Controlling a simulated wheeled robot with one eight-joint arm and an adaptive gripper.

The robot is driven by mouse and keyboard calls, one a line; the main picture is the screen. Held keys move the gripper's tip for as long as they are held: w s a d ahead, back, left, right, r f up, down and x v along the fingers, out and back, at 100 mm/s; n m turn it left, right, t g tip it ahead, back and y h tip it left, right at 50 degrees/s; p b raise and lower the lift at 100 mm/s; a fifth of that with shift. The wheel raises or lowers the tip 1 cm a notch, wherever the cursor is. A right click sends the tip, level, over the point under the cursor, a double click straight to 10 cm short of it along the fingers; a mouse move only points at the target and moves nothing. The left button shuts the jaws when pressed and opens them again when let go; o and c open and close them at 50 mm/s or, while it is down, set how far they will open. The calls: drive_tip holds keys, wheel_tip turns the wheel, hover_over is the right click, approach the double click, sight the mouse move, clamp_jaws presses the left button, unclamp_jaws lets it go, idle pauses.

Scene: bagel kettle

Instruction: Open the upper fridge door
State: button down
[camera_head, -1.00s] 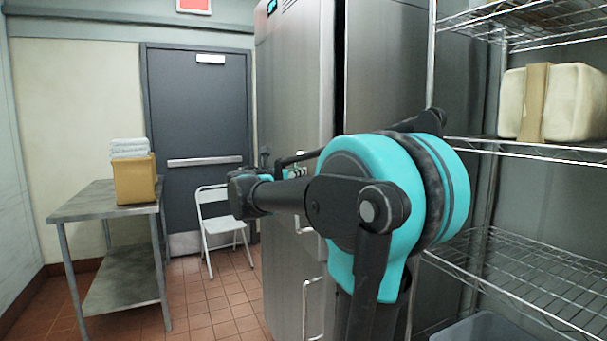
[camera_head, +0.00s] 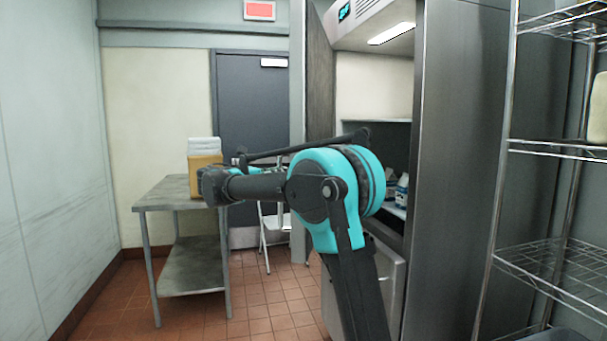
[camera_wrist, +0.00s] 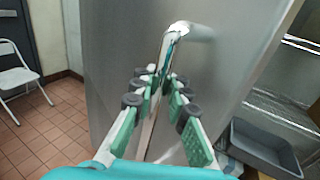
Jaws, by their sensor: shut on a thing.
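The fridge (camera_head: 460,150) stands on the right in the head view. Its upper door (camera_head: 320,85) is swung well open to the left, and the lit interior shows. The lower door (camera_head: 388,285) is shut. In the wrist view, the upper door's steel outer face (camera_wrist: 115,70) fills the middle. My gripper (camera_wrist: 160,88), with green pads, is shut on the metal door handle (camera_wrist: 178,38). In the head view my arm hides most of the gripper and the handle.
A steel table (camera_head: 160,197) with a brown box (camera_head: 205,170) stands to the left of my arm. A chair (camera_head: 270,225) stands behind the arm. Wire shelving (camera_head: 550,262) is at the right. Cartons (camera_head: 402,190) stand inside the fridge. Tiled floor is clear at front left.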

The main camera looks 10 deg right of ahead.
drive_tip(key=shift+w+a+f, duration=0.1)
drive_tip(key=shift+w+a, duration=0.25)
drive_tip(key=shift+a, duration=0.4)
drive_tip(key=shift+w+a+r, duration=0.1)
drive_tip(key=shift+w+a, duration=0.2)
drive_tip(key=shift+a, duration=0.5)
drive_tip(key=shift+w+a+f, duration=0.1)
drive_tip(key=shift+w+a, duration=0.25)
drive_tip(key=shift+a, duration=0.4)
drive_tip(key=c, duration=1.8)
unclamp_jaws()
drive_tip(key=shift+s+a, duration=0.1)
drive_tip(key=o, duration=0.3)
drive_tip(key=v, duration=1.1)
drive_tip(key=shift+s+a, duration=0.15)
drive_tip(key=shift+a, duration=0.2)
